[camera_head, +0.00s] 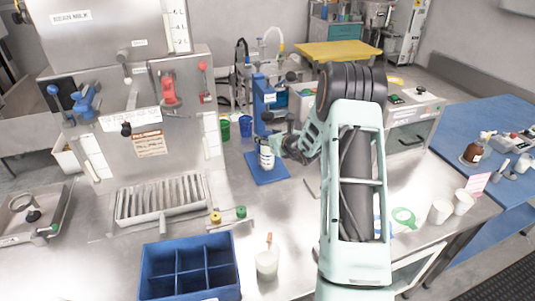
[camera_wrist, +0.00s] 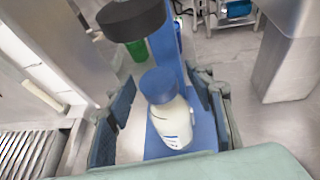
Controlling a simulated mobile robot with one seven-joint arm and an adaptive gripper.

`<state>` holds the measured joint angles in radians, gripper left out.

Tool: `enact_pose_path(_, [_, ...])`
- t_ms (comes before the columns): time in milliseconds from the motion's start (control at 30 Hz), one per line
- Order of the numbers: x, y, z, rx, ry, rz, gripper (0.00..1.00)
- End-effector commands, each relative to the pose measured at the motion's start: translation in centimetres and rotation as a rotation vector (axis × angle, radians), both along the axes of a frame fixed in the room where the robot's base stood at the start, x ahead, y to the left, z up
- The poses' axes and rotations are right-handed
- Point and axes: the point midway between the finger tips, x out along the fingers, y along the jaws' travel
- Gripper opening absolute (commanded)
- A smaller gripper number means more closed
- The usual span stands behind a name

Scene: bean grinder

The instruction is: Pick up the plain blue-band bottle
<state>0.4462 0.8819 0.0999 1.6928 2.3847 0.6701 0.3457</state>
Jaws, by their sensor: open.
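The bottle (camera_head: 267,158), white with blue on it, stands on the blue base of a blue stand (camera_head: 265,100). In the wrist view the bottle (camera_wrist: 173,125) shows a blue top and a white body with a thin blue line. My gripper (camera_head: 282,148) is at the bottle's right side in the head view. In the wrist view the open fingers of my gripper (camera_wrist: 163,105) lie left and right of the bottle, with visible gaps. I cannot tell whether the bottle's lower part is between the pads.
A dark round part (camera_wrist: 131,18) of the stand overhangs near the bottle. A green cup (camera_head: 225,130) and a blue cup (camera_head: 245,126) stand behind. A metal machine (camera_head: 130,110) stands left.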

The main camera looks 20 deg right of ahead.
Motion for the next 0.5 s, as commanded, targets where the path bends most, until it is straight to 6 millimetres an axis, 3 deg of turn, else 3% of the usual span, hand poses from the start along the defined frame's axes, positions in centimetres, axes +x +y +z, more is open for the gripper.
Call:
enact_pose_path(100, [-0.01,0.02,0.00,0.000,0.000,0.000,0.49])
enact_pose_path(433, [-0.02,0.01,0.03,0.000,0.000,0.000,0.12])
enact_pose_path(500, [-0.02,0.02,0.03,0.000,0.000,0.000,0.09])
